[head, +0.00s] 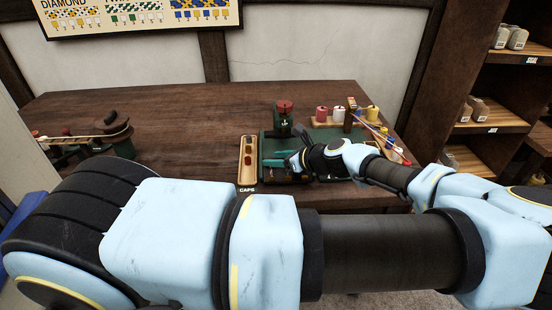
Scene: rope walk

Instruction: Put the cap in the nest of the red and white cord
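A narrow wooden tray (241,174) labelled "CAPS" stands on the bench and holds a few small caps (248,152); their colors are hard to tell. Right of it is a green board (266,146) with a dark green post topped in red (284,106). My gripper (283,162) is low over the board's front part, right of the caps tray. Its fingertips are small and merge with green parts around them, so I cannot tell whether it is open or holds a cap. I cannot make out the nest of the red and white cord; my arm covers part of the board.
Colored cords (384,137) stretch beside a wooden upright (350,115). A dark green device with wood (100,134) stands at left. The bench middle (190,125) is clear.

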